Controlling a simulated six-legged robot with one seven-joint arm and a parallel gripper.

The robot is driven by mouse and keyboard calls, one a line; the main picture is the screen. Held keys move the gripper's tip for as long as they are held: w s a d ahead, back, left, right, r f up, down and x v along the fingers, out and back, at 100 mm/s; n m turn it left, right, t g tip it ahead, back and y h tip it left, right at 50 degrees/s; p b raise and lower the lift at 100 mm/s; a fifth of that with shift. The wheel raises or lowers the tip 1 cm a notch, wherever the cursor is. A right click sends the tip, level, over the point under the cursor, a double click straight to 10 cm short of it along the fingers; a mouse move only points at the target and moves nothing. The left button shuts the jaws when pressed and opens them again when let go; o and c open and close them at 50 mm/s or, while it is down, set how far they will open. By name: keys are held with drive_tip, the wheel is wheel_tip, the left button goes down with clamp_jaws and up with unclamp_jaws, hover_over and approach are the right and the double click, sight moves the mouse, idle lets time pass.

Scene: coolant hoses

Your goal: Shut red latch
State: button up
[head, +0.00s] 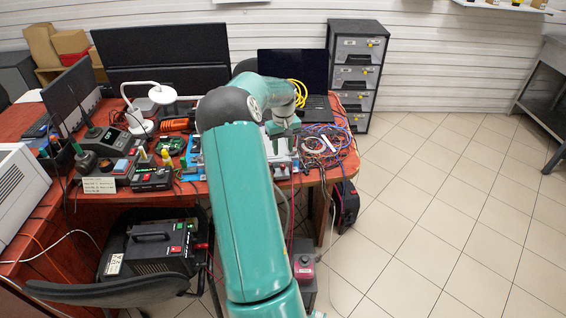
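My teal arm reaches up from the bottom of the head view and bends over the red workbench (205,187). My gripper (283,130) hangs low over the right part of the bench, just above a silver and blue assembly (283,168). Its fingers are too small and too mixed with the clutter to tell whether they are open or shut. I cannot make out a red latch; my arm covers part of this area. Blue and red hoses or cables (343,140) lie tangled to the right of my gripper. A yellow coil (298,93) is behind it.
A black laptop (295,70) stands behind the gripper. A white lamp (139,122) and small instruments (151,178) are on the left. A drawer cabinet (357,72) stands behind the bench, a chair (110,291) in front. The tiled floor (440,220) at right is free.

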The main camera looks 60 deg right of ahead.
sight(283, 165)
wheel_tip(283, 165, down, 7)
drive_tip(key=shift+f, duration=0.2)
clamp_jaws()
